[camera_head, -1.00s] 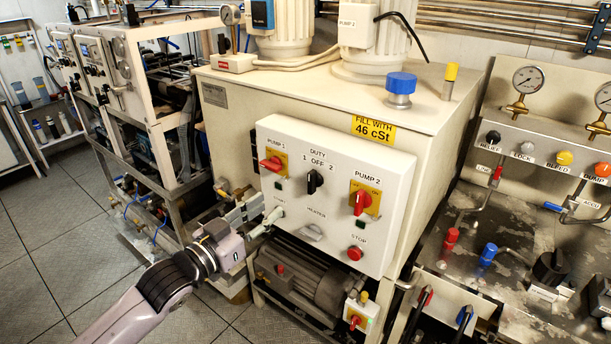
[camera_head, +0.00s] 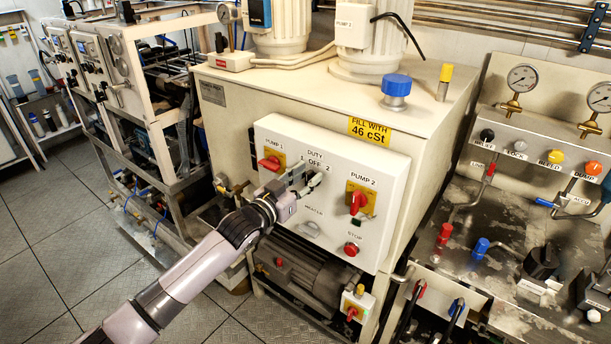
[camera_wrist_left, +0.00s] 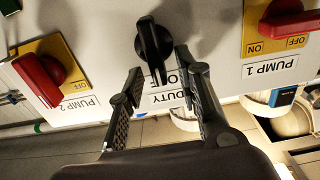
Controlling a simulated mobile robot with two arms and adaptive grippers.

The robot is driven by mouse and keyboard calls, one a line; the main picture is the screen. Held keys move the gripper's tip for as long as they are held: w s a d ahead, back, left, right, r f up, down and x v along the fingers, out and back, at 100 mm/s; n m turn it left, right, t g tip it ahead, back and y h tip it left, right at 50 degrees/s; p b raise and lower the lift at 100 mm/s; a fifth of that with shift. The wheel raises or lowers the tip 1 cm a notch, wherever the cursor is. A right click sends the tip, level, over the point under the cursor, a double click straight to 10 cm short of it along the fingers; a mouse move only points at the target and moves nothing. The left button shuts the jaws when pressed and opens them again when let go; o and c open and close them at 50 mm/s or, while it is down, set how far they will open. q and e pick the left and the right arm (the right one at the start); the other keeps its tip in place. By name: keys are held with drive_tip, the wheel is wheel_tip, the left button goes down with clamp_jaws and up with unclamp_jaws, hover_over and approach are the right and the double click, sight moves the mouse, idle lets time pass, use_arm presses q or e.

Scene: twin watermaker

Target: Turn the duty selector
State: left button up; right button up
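The duty selector, a black knob (camera_wrist_left: 153,45) marked DUTY, shows upside down in the left wrist view. It sits between the red PUMP 1 (camera_head: 270,163) and PUMP 2 (camera_head: 358,202) switches on the white control panel (camera_head: 384,235). My left gripper (camera_head: 312,178) is in front of the panel at the selector and hides most of it in the head view. In the left wrist view the left gripper's two fingers (camera_wrist_left: 160,80) are apart, one on each side of the knob's lower end. I cannot tell whether they touch it. My right gripper is not in view.
The panel also carries a heater switch (camera_head: 307,230) and a red stop button (camera_head: 350,249). A motor (camera_head: 305,280) sits below it. A bench with gauges and valves stands at the right. Tiled floor (camera_head: 50,270) is open at the left.

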use_arm(q)
drive_tip(key=shift+c, duration=0.2)
clamp_jaws()
idle(0.4)
